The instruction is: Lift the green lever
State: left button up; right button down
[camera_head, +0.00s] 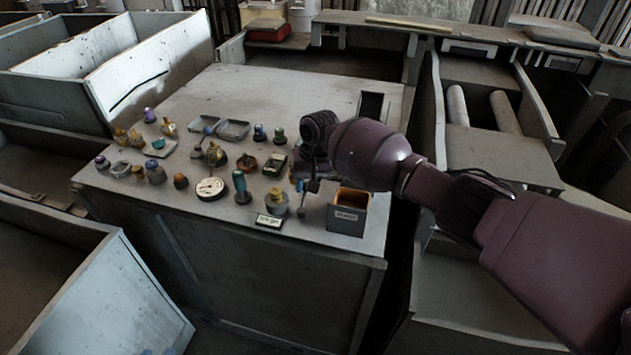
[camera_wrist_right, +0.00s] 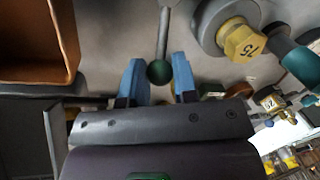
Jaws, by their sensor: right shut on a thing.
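A lever with a thin grey rod and a dark green ball knob (camera_wrist_right: 159,72) shows in the right wrist view. My right gripper (camera_wrist_right: 158,80) has its two blue fingers on either side of the ball and is shut on it. In the head view, my right gripper (camera_head: 306,184) is over the front right of the grey panel, just left of an open box. The ball is hard to make out there, hidden by the gripper. My left gripper is not in view.
The orange-lined box (camera_head: 347,222) stands close right of the gripper. A round knob with a yellow hex top (camera_wrist_right: 240,42) and a teal-handled control (camera_head: 241,188) are nearby. Several knobs and a white dial (camera_head: 210,188) fill the panel's left. The panel's back (camera_head: 290,85) is clear.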

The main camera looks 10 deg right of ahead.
dwell(0.3)
jog(key=c, duration=1.2)
grip_release()
jog(key=r, duration=0.3)
jog(key=d+r, duration=0.1)
jog(key=r, duration=0.3)
jog(key=d+r, duration=0.1)
jog(key=r, duration=0.2)
jog(key=shift+d+r, duration=0.1)
jog(key=shift+r, duration=0.15)
